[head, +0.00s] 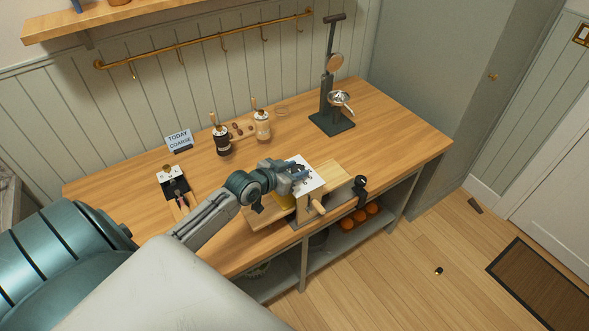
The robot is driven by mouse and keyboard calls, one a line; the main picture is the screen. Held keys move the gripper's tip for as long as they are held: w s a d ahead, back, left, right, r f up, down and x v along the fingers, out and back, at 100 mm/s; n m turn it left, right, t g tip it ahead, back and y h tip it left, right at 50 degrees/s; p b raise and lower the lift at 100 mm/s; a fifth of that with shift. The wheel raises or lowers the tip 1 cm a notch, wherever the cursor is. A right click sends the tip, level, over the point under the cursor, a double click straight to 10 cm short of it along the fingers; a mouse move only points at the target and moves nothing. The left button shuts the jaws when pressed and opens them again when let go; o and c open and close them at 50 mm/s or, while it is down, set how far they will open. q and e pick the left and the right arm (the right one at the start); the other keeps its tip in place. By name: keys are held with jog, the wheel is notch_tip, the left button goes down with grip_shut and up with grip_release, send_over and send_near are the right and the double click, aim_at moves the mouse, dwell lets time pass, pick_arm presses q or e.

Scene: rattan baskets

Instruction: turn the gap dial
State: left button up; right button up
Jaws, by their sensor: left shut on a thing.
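A grain-mill-like device with a wooden body (340,177) stands at the front edge of the workbench. A white plate with dark marks (312,178) faces up on it. My left gripper (299,177) reaches in from the left and is shut at this plate, on what appears to be the gap dial; the fingers hide most of the dial, so its setting cannot be read. A small sign (180,140) at the back left reads "TODAY COARSE". My right gripper is not in view.
On the workbench (385,125), a dark jar (222,142) and a pale jar (262,126) stand behind the device. The right end of the top is clear.

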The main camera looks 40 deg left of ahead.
pick_arm(q)
jog(key=shift+d+r+n+y+p, duration=0.15)
jog(key=shift+n+y+p, duration=0.45)
jog(key=shift+p, duration=0.15)
jog(key=shift+d+n+y+p, duration=0.1)
jog(key=shift+n+y+p, duration=0.4)
jog(key=shift+n+y, duration=0.15)
jog(key=shift+d+n+y, duration=0.1)
jog(key=shift+n+y, duration=0.55)
jog(key=shift+y, duration=0.2)
jog(key=shift+f+n+g+y+b, duration=0.25)
jog(key=shift+n+g+y+b, duration=0.1)
jog(key=shift+n+y, duration=0.45)
jog(key=n+g+y+b, duration=0.1)
jog(key=n+y+b, duration=0.1)
jog(key=b, duration=0.1)
jog(key=n+g+y+b, duration=0.2)
jog(key=n+y+b, duration=0.1)
jog(key=b, duration=0.1)
jog(key=d+n+g+y+b, duration=0.1)
jog(key=n+g+y+b, duration=0.1)
jog(key=n+y+b, duration=0.1)
jog(key=shift+w+f+g+b, duration=0.15)
jog(key=shift+w+g+b, duration=0.1)
jog(key=shift+w+b, duration=0.1)
jog(key=shift+r+n+g+y+b, duration=0.2)
jog(key=shift+n+g+y+b, duration=0.3)
jog(key=shift+n+g+b, duration=0.65)
jog(key=o, duration=1)
jog(key=shift+a, duration=0.1)
